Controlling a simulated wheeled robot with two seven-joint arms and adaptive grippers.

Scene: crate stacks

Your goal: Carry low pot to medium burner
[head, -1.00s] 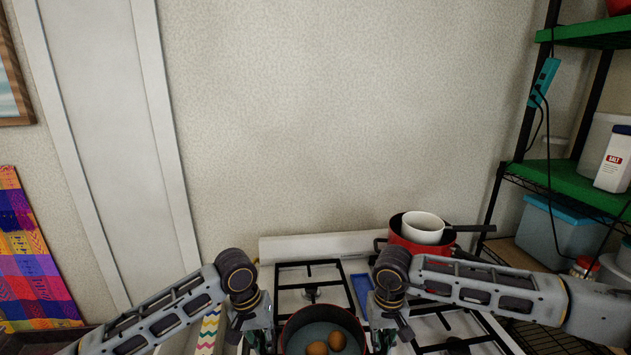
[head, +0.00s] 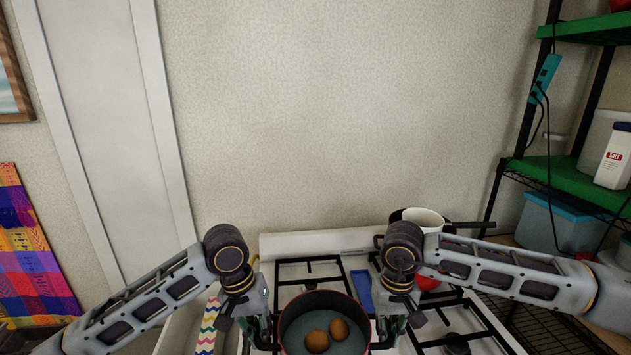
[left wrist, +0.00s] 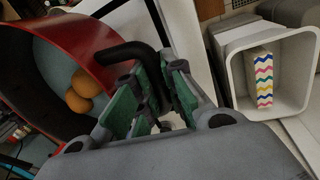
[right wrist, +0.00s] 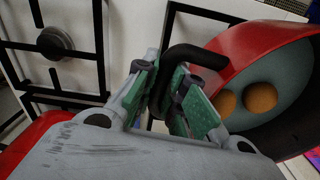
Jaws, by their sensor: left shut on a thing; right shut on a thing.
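The low red pot (head: 283,338) has a dark inside and holds two brown egg-like things (head: 328,336). My left gripper (head: 263,328) is shut on its left handle, a black bar seen in the left wrist view (left wrist: 128,50). My right gripper (head: 387,328) is shut on the right handle, also black in the right wrist view (right wrist: 196,54). The pot hangs level between both grippers over the front of the white stove (head: 290,272). Part of a back-left burner grate (head: 310,262) shows behind it. A front-right burner (head: 455,343) shows at the lower right.
A blue object (head: 362,288) lies between the grates. A white bin (left wrist: 228,82) with a zigzag-patterned item (left wrist: 263,78) is left of the stove. Shelves stand right.

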